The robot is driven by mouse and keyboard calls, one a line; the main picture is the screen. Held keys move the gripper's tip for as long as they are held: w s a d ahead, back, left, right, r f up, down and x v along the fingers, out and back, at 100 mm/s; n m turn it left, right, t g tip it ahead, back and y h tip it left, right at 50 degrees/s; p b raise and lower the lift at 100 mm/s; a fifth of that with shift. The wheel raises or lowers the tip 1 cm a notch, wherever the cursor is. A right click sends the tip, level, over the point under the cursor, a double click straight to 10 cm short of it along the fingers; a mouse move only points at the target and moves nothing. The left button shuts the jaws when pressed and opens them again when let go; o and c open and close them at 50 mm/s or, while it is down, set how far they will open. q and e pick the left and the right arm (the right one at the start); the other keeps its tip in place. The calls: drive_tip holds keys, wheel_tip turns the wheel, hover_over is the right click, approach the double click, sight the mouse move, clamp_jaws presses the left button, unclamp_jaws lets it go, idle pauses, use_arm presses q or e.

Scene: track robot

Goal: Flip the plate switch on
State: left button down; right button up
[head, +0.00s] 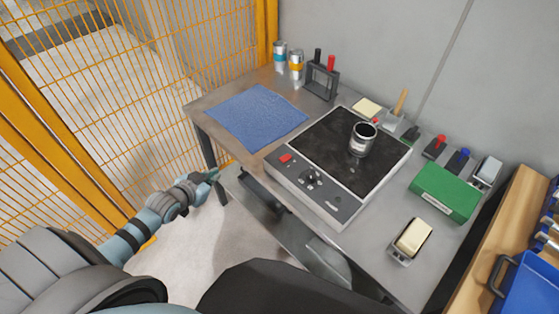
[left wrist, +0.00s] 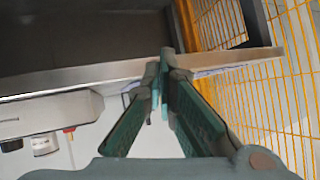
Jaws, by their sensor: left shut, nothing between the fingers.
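The hot plate (head: 326,211) is a pale grey box with a dark top, standing on the grey workbench. Its red switch (head: 285,158) sits at the left end of the front panel, beside a dark knob (head: 313,178). Whether the switch is on or off is too small to tell. My left gripper (head: 213,174) is left of the hot plate, apart from it, near the bench's front edge. In the left wrist view its green fingers (left wrist: 165,58) are shut and empty. My right gripper is not in view.
A metal can (head: 362,140) stands on the hot plate's top. A blue cloth (head: 256,117) lies on the bench behind my left gripper. A green box (head: 446,190) and a cream block (head: 413,237) are to the right. Yellow fencing (head: 130,90) stands at the left.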

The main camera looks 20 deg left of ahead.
use_arm(q)
drive_tip(key=w+d+r+m+t+h, duration=0.1)
drive_tip(key=d+r+h, duration=0.5)
drive_tip(key=d+r, duration=0.8)
drive_tip(key=shift+w+d+r+m+t, duration=0.15)
drive_tip(key=shift+w+r+m+t, duration=0.15)
drive_tip(key=shift+r+m, duration=0.55)
drive_tip(key=b, duration=0.3)
hover_over(286, 158)
drive_tip(key=s, duration=0.2)
drive_tip(key=f, duration=0.3)
drive_tip(key=shift+a+f, duration=0.2)
drive_tip(key=shift+f, duration=0.15)
drive_tip(key=f, duration=0.2)
drive_tip(key=f+b, duration=0.1)
drive_tip(key=shift+s+a, duration=0.1)
drive_tip(key=shift+s, duration=0.15)
drive_tip(key=shift+s+a+f, duration=0.1)
drive_tip(key=shift+s+f, duration=0.05)
drive_tip(key=shift+f, duration=0.3)
